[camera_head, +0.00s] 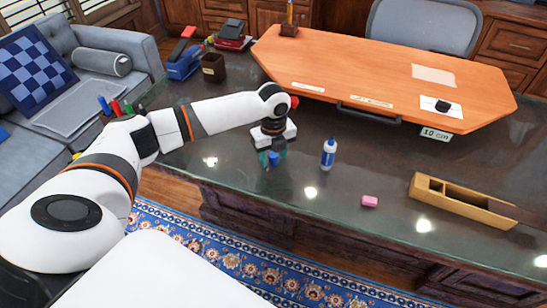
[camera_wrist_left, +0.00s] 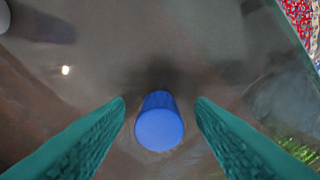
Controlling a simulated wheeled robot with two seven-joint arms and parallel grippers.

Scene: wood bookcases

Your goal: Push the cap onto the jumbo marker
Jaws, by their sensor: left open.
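A short blue cylinder (camera_head: 274,159), which looks like the cap, stands on the dark desk top below my left gripper (camera_head: 273,155). In the left wrist view the cylinder (camera_wrist_left: 159,124) shows its round end between the teal fingertips of my left gripper (camera_wrist_left: 160,106), with a gap on each side. That gripper is open and points down. I cannot tell whether a marker is under or inside the cylinder. Several thick coloured markers, including a red one (camera_head: 115,108), stand at the desk's left end, partly behind my arm. My right gripper is not in view.
Farther right are a pink eraser (camera_head: 370,202) and a wooden tray (camera_head: 465,204). An orange board (camera_head: 385,72) lies behind. The desk's front edge is close to the gripper.

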